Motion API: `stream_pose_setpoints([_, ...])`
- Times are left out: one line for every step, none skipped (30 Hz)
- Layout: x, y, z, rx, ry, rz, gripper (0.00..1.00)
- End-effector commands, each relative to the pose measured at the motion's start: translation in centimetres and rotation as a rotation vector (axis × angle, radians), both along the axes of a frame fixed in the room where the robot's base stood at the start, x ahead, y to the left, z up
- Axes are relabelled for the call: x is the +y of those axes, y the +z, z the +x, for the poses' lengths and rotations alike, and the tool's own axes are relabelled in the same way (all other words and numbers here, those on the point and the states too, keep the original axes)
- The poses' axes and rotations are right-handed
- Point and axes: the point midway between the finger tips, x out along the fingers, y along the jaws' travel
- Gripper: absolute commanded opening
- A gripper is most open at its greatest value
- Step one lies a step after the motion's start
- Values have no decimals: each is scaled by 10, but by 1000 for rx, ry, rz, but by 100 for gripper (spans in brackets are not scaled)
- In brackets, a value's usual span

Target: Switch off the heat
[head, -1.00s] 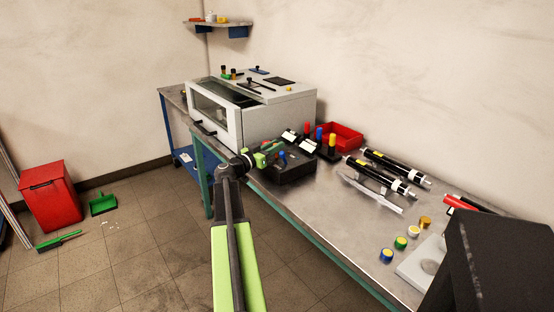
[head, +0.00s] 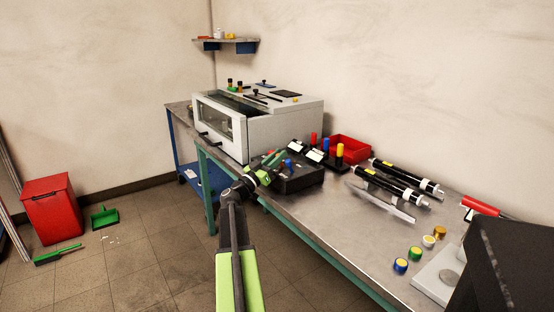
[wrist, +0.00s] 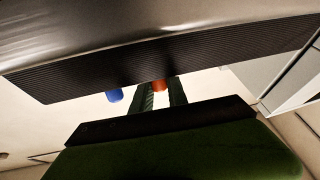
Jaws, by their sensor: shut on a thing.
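A black control box (head: 300,184) sits on the metal bench in front of the grey oven (head: 285,126). A blue knob (head: 288,164) stands on its near side. My gripper (head: 274,162), with green fingers, reaches the box's left end, left of the blue knob. In the wrist view, its two dark ridged fingers (wrist: 160,94) stand on either side of a red knob (wrist: 160,85), and they are shut on it. The blue knob (wrist: 114,95) shows to the left there, apart from the fingers. The fingers partly hide the red knob; its setting cannot be read.
Behind the box are colored upright cylinders (head: 339,151) and a red bin (head: 350,148). To the right lie black tubes (head: 405,182) and several small colored-lid jars (head: 415,254). The bench's front edge runs below my arm.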

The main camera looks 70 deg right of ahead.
Motion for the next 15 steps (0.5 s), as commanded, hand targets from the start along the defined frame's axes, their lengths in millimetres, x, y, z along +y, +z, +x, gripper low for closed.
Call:
stream_pose_setpoints([-1, 1, 5, 8, 10, -1, 0])
stream_pose_setpoints([-1, 1, 5, 8, 10, -1, 0])
stream_pose_setpoints([-1, 1, 5, 8, 10, -1, 23])
stream_pose_setpoints([-1, 1, 4, 7, 9, 0, 27])
stream_pose_setpoints([-1, 1, 4, 7, 8, 0, 31])
stream_pose_setpoints([-1, 1, 4, 7, 7, 0, 36])
stream_pose_setpoints([-1, 1, 3, 5, 7, 0, 40])
stream_pose_setpoints([-1, 1, 3, 5, 6, 0, 41])
stream_pose_setpoints([-1, 1, 3, 5, 5, 0, 41])
stream_pose_setpoints([-1, 1, 2, 5, 5, 0, 41])
stream_pose_setpoints([-1, 1, 2, 4, 4, 0, 41])
stream_pose_setpoints([-1, 1, 2, 4, 4, 0, 41])
stream_pose_setpoints([-1, 1, 2, 4, 3, 0, 41])
stream_pose_setpoints([-1, 1, 1, 4, 3, 0, 41])
stream_pose_setpoints([0, 0, 1, 4, 3, 0, 41])
